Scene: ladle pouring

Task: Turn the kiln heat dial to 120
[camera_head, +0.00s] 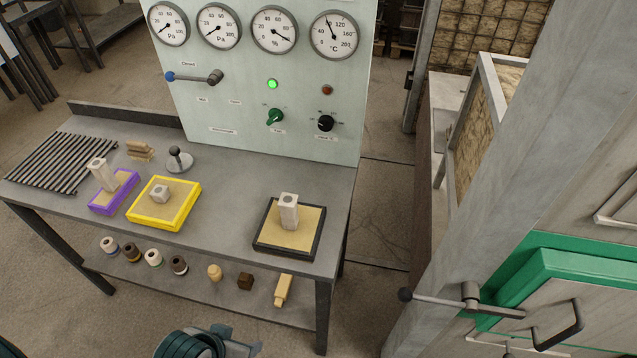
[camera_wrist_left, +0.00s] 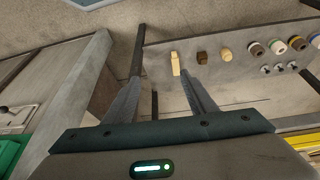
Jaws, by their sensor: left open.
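The black heat dial (camera_head: 325,123) is low on the right of the pale upright panel (camera_head: 230,105), its small label too blurred to read surely. The °C gauge (camera_head: 334,35) is at the panel's top right, with marks from 40 to 200; its needle points to the upper left. My left gripper (camera_wrist_left: 162,62) is open and empty in the left wrist view, its two fingers spread over the view of the lower shelf. In the head view only a teal part of my left arm shows at the bottom edge, well below and away from the dial. My right gripper is not visible.
A green dial (camera_head: 275,117) sits left of the black one, below a lit green lamp (camera_head: 272,84). A lever (camera_head: 195,77) is farther left. A black-framed tray (camera_head: 257,240) with a pale block stands on the table before the panel. A post and green-edged door are at right.

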